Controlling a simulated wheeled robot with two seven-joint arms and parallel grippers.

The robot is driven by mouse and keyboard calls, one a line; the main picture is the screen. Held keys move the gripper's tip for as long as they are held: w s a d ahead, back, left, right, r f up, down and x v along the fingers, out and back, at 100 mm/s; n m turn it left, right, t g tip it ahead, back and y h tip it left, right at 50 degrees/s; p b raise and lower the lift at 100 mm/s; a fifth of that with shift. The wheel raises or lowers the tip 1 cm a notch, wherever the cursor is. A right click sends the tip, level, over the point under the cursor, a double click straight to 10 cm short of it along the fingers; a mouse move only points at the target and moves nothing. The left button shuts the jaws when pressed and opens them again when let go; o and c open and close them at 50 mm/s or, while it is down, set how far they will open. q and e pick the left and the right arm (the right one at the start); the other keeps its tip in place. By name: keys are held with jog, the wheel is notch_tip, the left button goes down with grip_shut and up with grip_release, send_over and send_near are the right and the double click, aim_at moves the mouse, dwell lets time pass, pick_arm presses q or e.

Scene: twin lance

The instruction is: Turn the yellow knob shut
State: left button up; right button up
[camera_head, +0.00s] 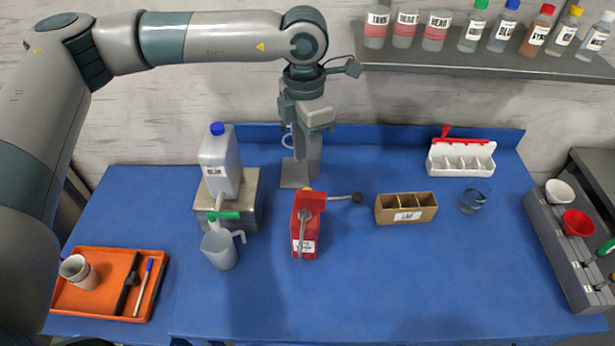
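A small yellow spot (308,189) shows at the back top edge of a red device (305,228) near the table's middle. It is too small and too covered to tell whether it is the yellow knob or how it is turned. No other yellow knob is clear. My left arm comes in from the left along the top, and my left gripper (306,118) hangs pointing down, behind and above the red device. It is in front of a grey upright (306,158). I cannot tell its finger opening or any contact. My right gripper is not in view.
A white jug (220,165) with a green tap (223,215) stands on a box, a clear pitcher (221,249) below it. A lever with a black ball (357,197) sticks out rightward. A brown divided box (407,208) is right; the front right table is clear.

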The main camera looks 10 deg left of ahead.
pick_arm(q)
jog(key=f+p, duration=0.1)
jog(key=f, duration=0.3)
jog(key=f+p, duration=0.2)
jog(key=f, duration=0.2)
jog(key=shift+s+d+f, duration=0.1)
jog(key=shift+s+f, duration=0.1)
